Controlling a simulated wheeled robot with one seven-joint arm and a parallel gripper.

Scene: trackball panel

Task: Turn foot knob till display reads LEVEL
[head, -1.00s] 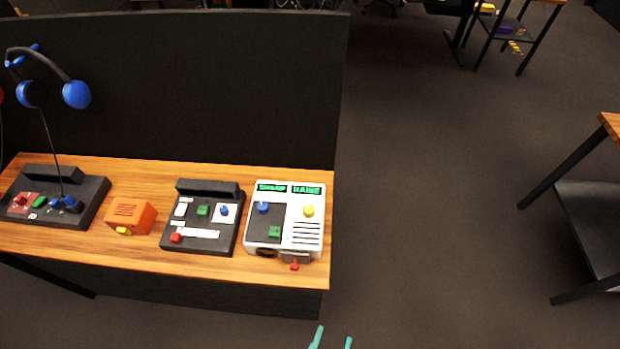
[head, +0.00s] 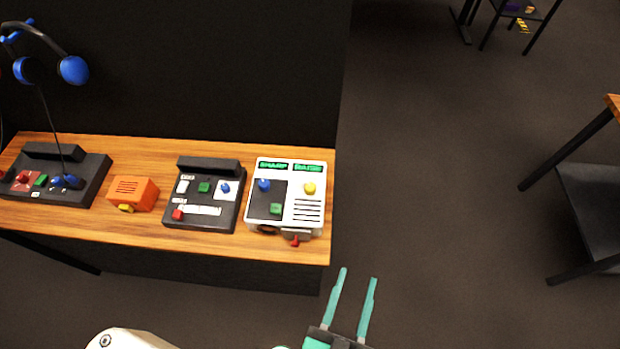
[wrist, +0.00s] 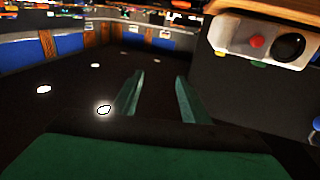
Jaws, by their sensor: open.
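The white trackball panel (head: 312,170) sits at the right end of the wooden desk. Its two small green-lit displays (head: 290,166) seem to read SHARP and RAISE. A red foot knob (head: 295,240) sticks out low at its front; in the wrist view this red knob (wrist: 257,42) is at upper right, beside a dark round opening (wrist: 290,46). A blue knob (head: 264,185), a yellow knob (head: 310,188) and a green button (head: 276,209) are on its top. My gripper (head: 358,275) is open and empty, in front of and right of the panel, apart from it.
A black control box (head: 207,215), an orange box (head: 133,192) and a second black console (head: 84,183) stand left on the desk (head: 150,232). A dark partition (head: 220,80) rises behind. Open floor (head: 440,180) lies to the right, with a dark-shelved table (head: 590,205) beyond.

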